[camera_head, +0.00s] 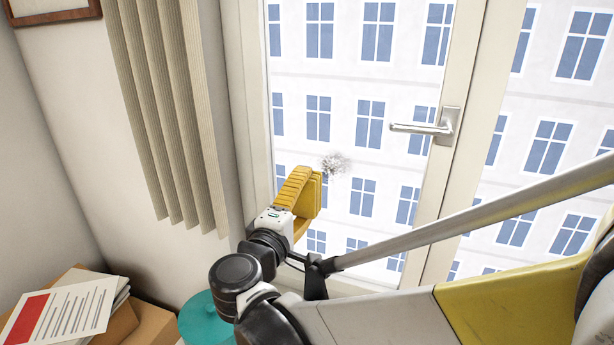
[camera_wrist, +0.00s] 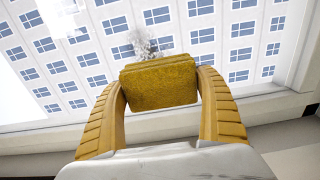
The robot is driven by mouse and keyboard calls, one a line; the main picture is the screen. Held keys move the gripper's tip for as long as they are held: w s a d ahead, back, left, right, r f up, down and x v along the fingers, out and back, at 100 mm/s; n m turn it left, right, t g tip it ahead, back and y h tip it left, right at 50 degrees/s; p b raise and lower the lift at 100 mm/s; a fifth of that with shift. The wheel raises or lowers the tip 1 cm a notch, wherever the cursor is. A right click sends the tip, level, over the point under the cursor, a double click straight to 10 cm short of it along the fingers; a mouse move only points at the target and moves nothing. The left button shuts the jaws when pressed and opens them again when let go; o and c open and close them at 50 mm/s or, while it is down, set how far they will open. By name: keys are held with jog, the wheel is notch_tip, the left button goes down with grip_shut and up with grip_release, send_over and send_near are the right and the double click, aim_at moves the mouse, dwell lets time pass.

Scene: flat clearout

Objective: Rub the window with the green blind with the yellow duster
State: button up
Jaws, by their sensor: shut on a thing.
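The window (camera_head: 345,75) fills the middle of the head view, with a pale frame and a silver handle (camera_head: 420,129). A grey, speckled smudge (camera_head: 335,163) marks its glass and also shows in the wrist view (camera_wrist: 143,42). My gripper (camera_head: 308,190), with yellow ribbed fingers, is shut on the yellow duster (camera_wrist: 160,84). The duster is just left of and below the smudge in the head view; I cannot tell whether it touches the glass. The blind or curtain (camera_head: 165,100) left of this window looks beige; no green blind shows.
Papers with a red block (camera_head: 60,318) lie on a brown box (camera_head: 145,325) at the lower left, beside a teal round object (camera_head: 203,318). A picture frame (camera_head: 55,16) hangs on the left wall. The handle sticks out right of the smudge.

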jog(key=shift+x, duration=2.95)
jog(key=shift+x, duration=0.9)
jog(key=shift+d, duration=0.1)
